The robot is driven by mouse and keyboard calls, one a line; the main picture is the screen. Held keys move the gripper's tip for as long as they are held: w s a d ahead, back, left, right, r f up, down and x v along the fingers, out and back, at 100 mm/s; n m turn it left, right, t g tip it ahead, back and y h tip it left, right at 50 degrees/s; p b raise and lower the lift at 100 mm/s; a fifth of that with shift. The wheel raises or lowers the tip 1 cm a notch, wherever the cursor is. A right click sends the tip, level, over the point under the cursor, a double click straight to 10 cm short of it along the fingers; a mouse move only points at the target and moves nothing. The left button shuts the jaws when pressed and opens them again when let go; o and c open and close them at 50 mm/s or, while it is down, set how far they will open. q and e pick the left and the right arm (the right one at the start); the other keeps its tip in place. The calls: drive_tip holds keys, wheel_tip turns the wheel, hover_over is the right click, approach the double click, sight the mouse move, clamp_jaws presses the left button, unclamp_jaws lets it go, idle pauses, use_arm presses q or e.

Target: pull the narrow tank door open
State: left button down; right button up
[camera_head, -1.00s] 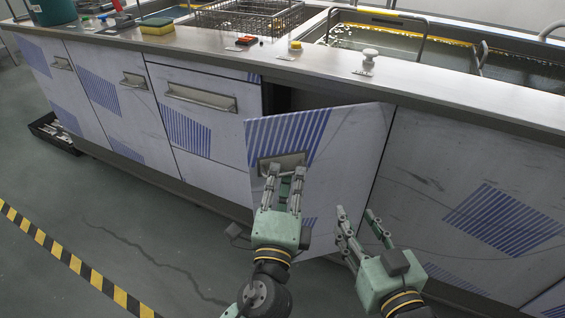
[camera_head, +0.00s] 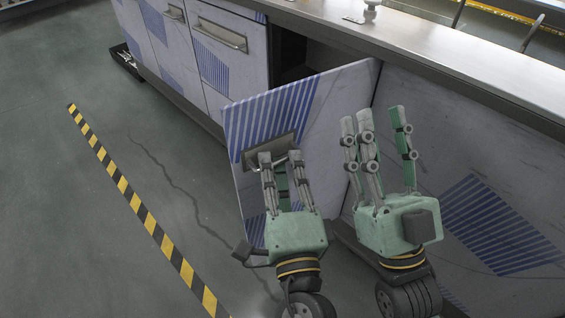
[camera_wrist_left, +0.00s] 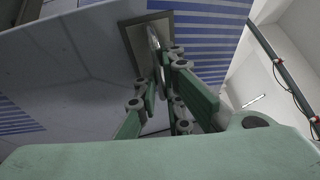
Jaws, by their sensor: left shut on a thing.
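The narrow tank door (camera_head: 338,105), pale with blue stripes, stands partly open, swung out from the cabinet front and hinged at its right side. Its recessed handle (camera_head: 270,148) is near the door's upper left. My left gripper (camera_head: 280,158) is at this handle with its fingers shut on it; the handle's bar also shows between the fingers in the left wrist view (camera_wrist_left: 155,42). The fingers partly hide the handle. My right gripper (camera_head: 378,122) is to the right, in front of the door's hinge side, with its fingers apart and nothing between them.
A dark gap (camera_head: 288,52) shows behind the door. The steel counter (camera_head: 420,50) runs above the cabinet fronts. Closed doors flank the opening. The floor to the left is clear, with yellow-black tape (camera_head: 150,222) and a black tray (camera_head: 126,62) farther back.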

use_arm(q)
drive_tip(key=shift+s+d, duration=0.1)
idle(0.3)
drive_tip(key=c, duration=1.9)
unclamp_jaws()
drive_tip(key=shift+o, duration=0.2)
drive_tip(key=shift+f, duration=0.1)
